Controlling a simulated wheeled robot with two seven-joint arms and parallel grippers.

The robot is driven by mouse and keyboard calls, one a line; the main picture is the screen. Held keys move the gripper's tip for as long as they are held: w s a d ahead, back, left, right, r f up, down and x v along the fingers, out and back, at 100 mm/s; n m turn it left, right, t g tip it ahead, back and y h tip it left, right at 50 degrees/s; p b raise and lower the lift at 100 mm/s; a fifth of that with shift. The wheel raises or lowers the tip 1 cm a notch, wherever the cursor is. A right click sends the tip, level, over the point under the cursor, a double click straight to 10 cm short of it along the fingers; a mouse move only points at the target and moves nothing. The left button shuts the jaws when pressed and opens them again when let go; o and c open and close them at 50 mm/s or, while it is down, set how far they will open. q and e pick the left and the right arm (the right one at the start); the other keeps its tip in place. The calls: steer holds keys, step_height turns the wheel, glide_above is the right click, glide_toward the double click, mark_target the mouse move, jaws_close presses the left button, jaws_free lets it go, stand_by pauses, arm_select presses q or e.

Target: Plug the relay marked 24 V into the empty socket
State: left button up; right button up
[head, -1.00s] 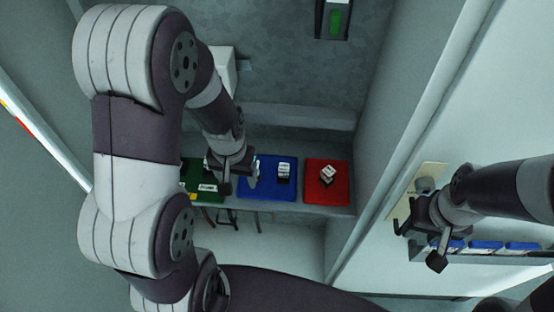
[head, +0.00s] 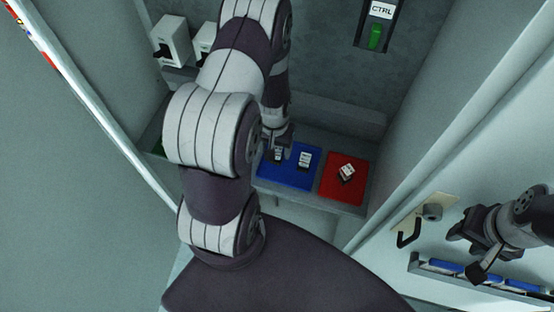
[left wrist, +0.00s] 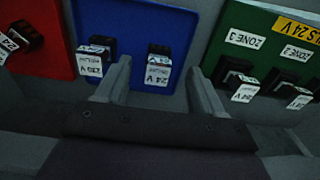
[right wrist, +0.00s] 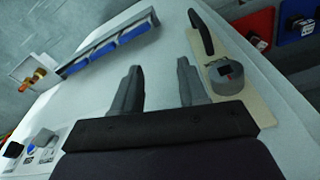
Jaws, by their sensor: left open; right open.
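The relay marked 24 V (left wrist: 159,66) sits on the blue panel (left wrist: 185,18), beside a relay marked 230 V (left wrist: 92,60). My left gripper (left wrist: 158,84) is open, its fingers either side of the 24 V relay in the left wrist view, apparently not touching it. In the head view this gripper (head: 278,138) is over the blue panel's left relay, partly hidden by my arm. The green panel (left wrist: 238,18) has relays under labels ZONE 3 and ZONE 2; I cannot see an empty socket. My right gripper (right wrist: 160,68) is open and empty by the right wall.
A red panel (head: 334,191) with a tilted-looking relay (head: 347,171) lies right of the blue one. A CTRL unit (head: 376,30) is on the back wall. A dark handle (head: 408,236) and a rail of blue items (head: 462,271) are near my right gripper. White boxes (head: 172,40) stand at upper left.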

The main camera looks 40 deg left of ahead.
mark_target(276, 163)
arm_select(q)
steer(key=f+b, duration=0.2)
steer(key=f, duration=0.1)
steer(key=f+b, duration=0.2)
steer(key=shift+w+f, duration=0.1)
steer(key=shift+w, duration=0.25)
steer(key=shift+a, duration=0.1)
steer(key=shift+s+r, duration=0.1)
steer(key=shift+r, duration=0.1)
steer(key=shift+c, duration=0.6)
steer(key=c, duration=1)
steer(key=shift+o, duration=0.2)
